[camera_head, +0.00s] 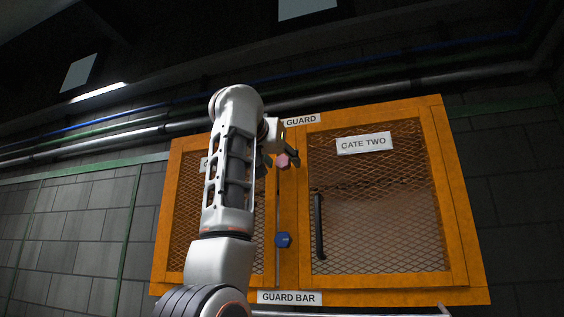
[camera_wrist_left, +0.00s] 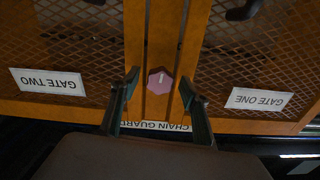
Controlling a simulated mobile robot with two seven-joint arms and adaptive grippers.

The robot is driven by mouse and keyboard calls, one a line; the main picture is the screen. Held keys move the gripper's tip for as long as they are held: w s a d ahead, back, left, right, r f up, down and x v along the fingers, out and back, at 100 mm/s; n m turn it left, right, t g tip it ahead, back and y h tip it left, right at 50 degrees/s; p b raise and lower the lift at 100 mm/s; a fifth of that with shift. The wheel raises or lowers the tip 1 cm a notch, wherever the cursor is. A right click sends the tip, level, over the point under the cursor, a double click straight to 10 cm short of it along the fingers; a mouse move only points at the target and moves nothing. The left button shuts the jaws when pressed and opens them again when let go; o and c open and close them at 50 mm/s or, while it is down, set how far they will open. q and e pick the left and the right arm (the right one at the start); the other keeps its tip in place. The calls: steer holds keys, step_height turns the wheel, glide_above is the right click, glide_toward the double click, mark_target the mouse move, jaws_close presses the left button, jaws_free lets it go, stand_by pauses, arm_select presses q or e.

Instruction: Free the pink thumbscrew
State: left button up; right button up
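The pink thumbscrew (camera_head: 283,161) sits on the orange post between the two mesh gates, near the top. In the left wrist view the pink thumbscrew (camera_wrist_left: 160,81) has several lobes and a pale mark, and it lies just beyond and between my fingertips. My left gripper (camera_head: 282,156) is in front of the cabinet beside it; in the wrist view my left gripper (camera_wrist_left: 159,84) is open, with a finger on each side of the thumbscrew and gaps between. I cannot tell whether the fingers reach its depth. My right gripper is not in view.
A blue knob (camera_head: 283,240) sits lower on the same post. Gate two (camera_head: 375,200) has a dark vertical handle (camera_head: 319,226). Labels read "CHAIN GUARD" (camera_wrist_left: 160,126) above and "GUARD BAR" (camera_head: 290,298) below. My left arm hides much of the left gate.

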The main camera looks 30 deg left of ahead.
mark_target(282, 161)
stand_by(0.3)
arm_select(q)
steer(key=shift+b+v, duration=0.85)
steer(key=shift+v, duration=0.25)
steer(key=shift+b+v, duration=0.75)
steer(key=shift+v, duration=0.5)
steer(key=shift+s+d, duration=0.1)
steer(key=shift+s, duration=0.05)
steer(key=v, duration=1.2)
